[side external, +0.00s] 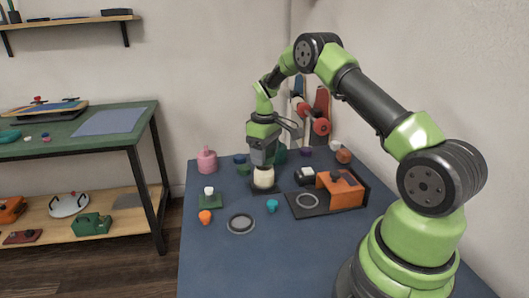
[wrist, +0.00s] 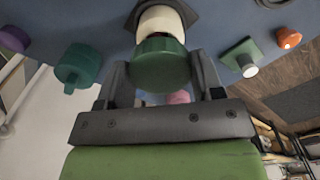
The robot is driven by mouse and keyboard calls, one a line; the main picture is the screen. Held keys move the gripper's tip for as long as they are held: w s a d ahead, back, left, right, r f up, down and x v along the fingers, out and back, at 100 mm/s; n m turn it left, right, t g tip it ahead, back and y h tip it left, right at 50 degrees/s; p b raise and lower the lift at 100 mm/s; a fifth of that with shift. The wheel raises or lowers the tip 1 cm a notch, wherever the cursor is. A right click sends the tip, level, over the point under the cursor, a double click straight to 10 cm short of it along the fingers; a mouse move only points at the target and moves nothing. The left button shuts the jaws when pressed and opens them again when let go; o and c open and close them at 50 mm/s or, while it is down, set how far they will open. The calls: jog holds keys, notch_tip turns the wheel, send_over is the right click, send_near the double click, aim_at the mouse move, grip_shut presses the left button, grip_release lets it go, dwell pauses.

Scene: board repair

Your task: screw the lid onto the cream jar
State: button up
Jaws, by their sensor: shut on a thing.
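The cream jar (side external: 263,179) stands upright on a dark square base on the blue table, and it also shows at the top of the wrist view (wrist: 161,21). The green lid (wrist: 160,63) is between my fingers, over the jar's mouth and appearing to touch it. I cannot tell how far it is threaded. My gripper (side external: 262,160) is shut on the lid and points down directly above the jar. In the side view the fingers largely hide the lid; the wrist view shows a finger on each side of it (wrist: 160,82).
A pink bottle (side external: 206,161) stands at the back left. A white knob on a green square (side external: 209,201), an orange knob (side external: 205,217), a grey ring (side external: 240,224) and a teal piece (side external: 271,206) lie nearby. An orange box (side external: 342,191) is right. The front table is clear.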

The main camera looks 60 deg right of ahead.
jog(key=shift+f, duration=1.35)
dwell(1.8)
dwell(0.4)
jog(key=o, duration=1)
jog(key=c, duration=1)
jog(key=m, duration=0.6)
jog(key=shift+m, duration=0.4)
jog(key=m, duration=0.5)
jog(key=shift+d+f+m, duration=0.1)
jog(key=shift+m, duration=0.3)
jog(key=shift+s, duration=0.1)
